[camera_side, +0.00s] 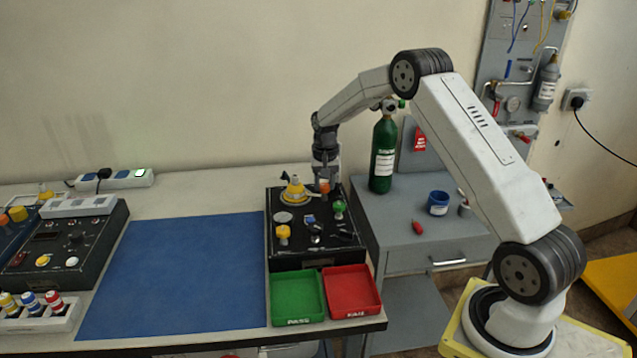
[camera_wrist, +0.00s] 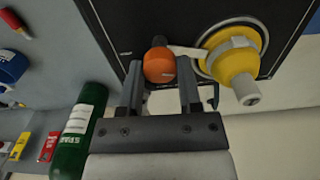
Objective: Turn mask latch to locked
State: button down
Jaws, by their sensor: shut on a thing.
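The black trainer panel (camera_side: 318,263) stands on the table, with a yellow mask-like fitting (camera_side: 295,190) at its back edge. The fitting (camera_wrist: 238,62) shows at the upper right of the wrist view, seated in a round metal ring. An orange knob (camera_side: 324,188), which looks like the mask latch's handle, is just right of the fitting. In the wrist view, the orange knob (camera_wrist: 159,64) sits between both fingers, and a pale lever (camera_wrist: 186,51) runs beside it toward the yellow fitting. My gripper (camera_side: 325,179) points down and is shut on the orange knob. Any lock marking is not readable.
A green oxygen cylinder (camera_side: 383,155) stands close to the right of my gripper. Green (camera_side: 297,297) and red (camera_side: 352,291) trays lie in front of the panel. Other knobs, including a green one (camera_side: 339,207), rise from the panel. The blue mat (camera_side: 190,270) is clear.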

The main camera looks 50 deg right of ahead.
aim_at(324, 185)
jog(key=shift+r, duration=0.1)
dwell(0.4)
jog(key=shift+c, duration=1.4)
grip_release()
jog(key=shift+r, duration=0.1)
jog(key=shift+r, duration=3.8)
